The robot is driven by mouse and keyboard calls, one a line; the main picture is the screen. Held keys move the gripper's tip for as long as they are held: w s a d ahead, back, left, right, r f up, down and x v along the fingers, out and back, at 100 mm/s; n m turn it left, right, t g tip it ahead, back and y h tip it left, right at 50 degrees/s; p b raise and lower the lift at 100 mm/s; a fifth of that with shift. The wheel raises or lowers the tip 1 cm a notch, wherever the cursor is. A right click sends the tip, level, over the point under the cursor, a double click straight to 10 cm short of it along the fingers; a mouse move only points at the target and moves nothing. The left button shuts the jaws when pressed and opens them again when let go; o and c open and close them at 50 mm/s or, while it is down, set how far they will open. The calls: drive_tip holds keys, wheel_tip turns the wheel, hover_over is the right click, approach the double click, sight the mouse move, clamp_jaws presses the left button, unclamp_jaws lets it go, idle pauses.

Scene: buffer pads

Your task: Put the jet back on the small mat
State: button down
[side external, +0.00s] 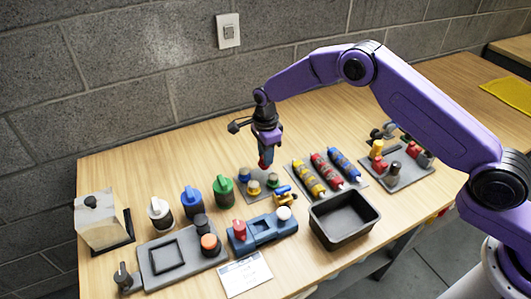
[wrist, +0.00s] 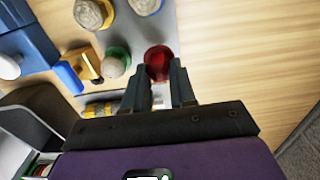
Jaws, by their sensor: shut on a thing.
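My gripper (side external: 266,150) is shut on a small red jet (side external: 264,162), held upright above the table. In the wrist view the round red top of the jet (wrist: 158,58) sits between the two fingertips (wrist: 158,82). The small grey mat (side external: 242,196) lies below the gripper and also shows in the wrist view (wrist: 122,32). It carries a blue-based piece (side external: 244,174), a yellow-based piece (side external: 253,187) and a green-based piece (side external: 272,181). In the wrist view the jet overlaps the mat's edge beside the green-based piece (wrist: 116,61). Its exact height is hard to tell.
A blue block (side external: 262,231) and a small yellow-and-blue item (side external: 285,196) stand in front of the mat. Yellow, red and blue cylinders (side external: 326,171) lie to the right, with a black bin (side external: 344,219) before them. Behind the mat is bare table.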

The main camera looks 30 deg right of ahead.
drive_tip(key=shift+f, duration=1.1)
idle(0.8)
drive_tip(key=c, duration=0.8)
unclamp_jaws()
drive_tip(key=shift+c, duration=0.2)
wheel_tip(320, 180, up, 17)
drive_tip(key=s+r+n, duration=0.5)
drive_tip(key=s+n, duration=0.2)
drive_tip(key=s, duration=0.1)
drive_tip(key=s+d+n, duration=0.6)
drive_tip(key=s+n, duration=0.2)
drive_tip(key=s, duration=0.3)
drive_tip(key=s+d+n, duration=0.6)
drive_tip(key=s+n, duration=0.1)
drive_tip(key=s, duration=0.4)
drive_tip(key=s+d+n, duration=0.6)
drive_tip(key=s+n, duration=0.2)
drive_tip(key=s, duration=0.4)
drive_tip(key=shift+d+r+n, duration=0.25)
drive_tip(key=shift+r+n, duration=0.05)
drive_tip(key=shift+r, duration=0.15)
